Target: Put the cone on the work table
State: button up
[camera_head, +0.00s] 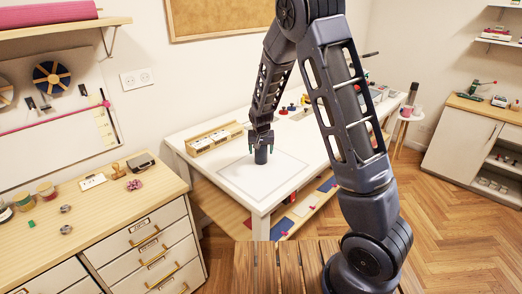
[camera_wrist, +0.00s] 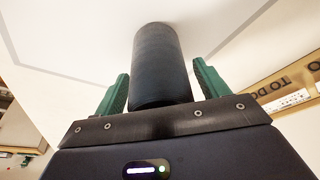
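The dark cone (camera_head: 261,157) stands upright on the white work table (camera_head: 240,178), inside a grey outlined rectangle on its top. In the wrist view the cone (camera_wrist: 160,65) shows as a dark, nearly cylindrical body with its far end at the white surface. My gripper (camera_head: 260,149) reaches down from above, with its green fingers on either side of the cone's upper part. In the wrist view my gripper (camera_wrist: 161,84) has its fingers spread, with a visible gap on the right. It looks open around the cone.
A long wooden box (camera_head: 215,138) lies behind the cone on the table. Small coloured items (camera_head: 292,107) stand at the table's back. A drawer cabinet (camera_head: 150,212) with spools and small tools is at the left. The tabletop in front of the cone is clear.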

jog(key=v, duration=1.1)
jog(key=shift+r, duration=0.15)
jog(key=s+d+r+y, duration=0.1)
jog(key=s+d+r, duration=0.55)
jog(key=d, duration=0.25)
jog(key=s+d+r, duration=0.5)
jog(key=d+r, duration=0.2)
jog(key=d, duration=0.1)
jog(key=s+d+r, duration=0.1)
jog(key=s+d, duration=0.2)
jog(key=s, duration=0.3)
jog(key=s+d+r, duration=0.1)
jog(key=s+d, duration=0.2)
jog(key=s, duration=0.3)
jog(key=s+d+r+t+h, duration=0.1)
jog(key=s+d, duration=0.2)
jog(key=s, duration=0.4)
jog(key=shift+d+r, duration=0.2)
jog(key=shift+d, duration=0.15)
